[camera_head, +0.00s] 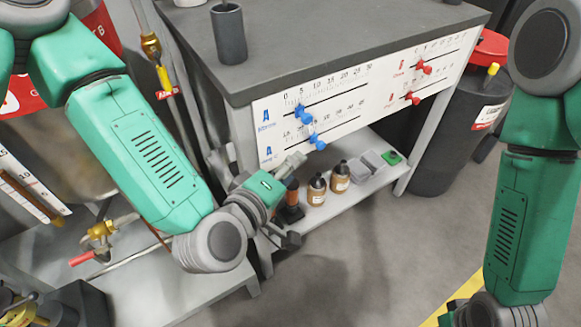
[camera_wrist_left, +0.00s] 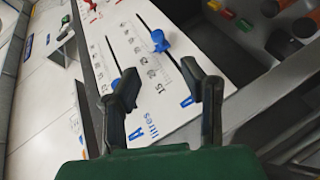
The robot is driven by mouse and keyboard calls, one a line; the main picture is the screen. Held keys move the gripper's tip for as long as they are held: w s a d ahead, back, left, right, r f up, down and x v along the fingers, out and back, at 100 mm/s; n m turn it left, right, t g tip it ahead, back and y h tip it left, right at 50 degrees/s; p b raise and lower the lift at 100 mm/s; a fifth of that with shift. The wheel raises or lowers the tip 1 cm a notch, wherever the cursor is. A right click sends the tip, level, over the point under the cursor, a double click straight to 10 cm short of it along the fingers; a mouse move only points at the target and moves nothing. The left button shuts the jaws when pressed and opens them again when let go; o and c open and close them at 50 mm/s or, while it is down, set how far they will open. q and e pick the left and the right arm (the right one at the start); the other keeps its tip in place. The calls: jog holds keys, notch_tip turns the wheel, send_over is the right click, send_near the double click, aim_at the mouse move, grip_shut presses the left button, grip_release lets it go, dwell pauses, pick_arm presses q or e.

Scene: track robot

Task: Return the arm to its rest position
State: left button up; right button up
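My left arm (camera_head: 145,155) reaches in from the left, bent at a grey joint. My left gripper (camera_head: 297,198) is beside the front of the workbench, below the blue sliders. In the left wrist view its two dark fingers (camera_wrist_left: 163,88) are apart with nothing between them, and the white scale panel lies beyond them. My right arm (camera_head: 515,225) hangs down along the right edge of the head view. Its gripper is cut off by the lower edge.
The white scale panel (camera_head: 350,118) carries blue sliders (camera_head: 303,113) and red sliders (camera_head: 424,67). Brown bottles (camera_head: 340,178) stand on the lower shelf (camera_head: 372,192) near my left gripper. A dark bin (camera_head: 450,135) stands right. A red-handled valve (camera_head: 85,258) is at lower left. Floor in the middle is clear.

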pick_arm(q)
jog(key=shift+d, duration=0.1)
jog(key=s+a+f+m+g+y+p, duration=0.1)
jog(key=s+a+f+m+g+p, duration=0.25)
jog(key=s+a+f+g, duration=0.35)
jog(key=s+a+f+m+g+y+p, duration=0.2)
jog(key=s+a+m+y, duration=0.1)
jog(key=s+a, duration=0.4)
jog(key=s+a+f+m+g+y+p, duration=0.2)
jog(key=s+a+f+m+g+p, duration=0.1)
jog(key=s+a, duration=0.5)
jog(key=a, duration=0.3)
jog(key=shift+s+a+f+g+y, duration=0.25)
jog(key=shift+a+f+g+y, duration=0.05)
jog(key=shift+f+y, duration=0.1)
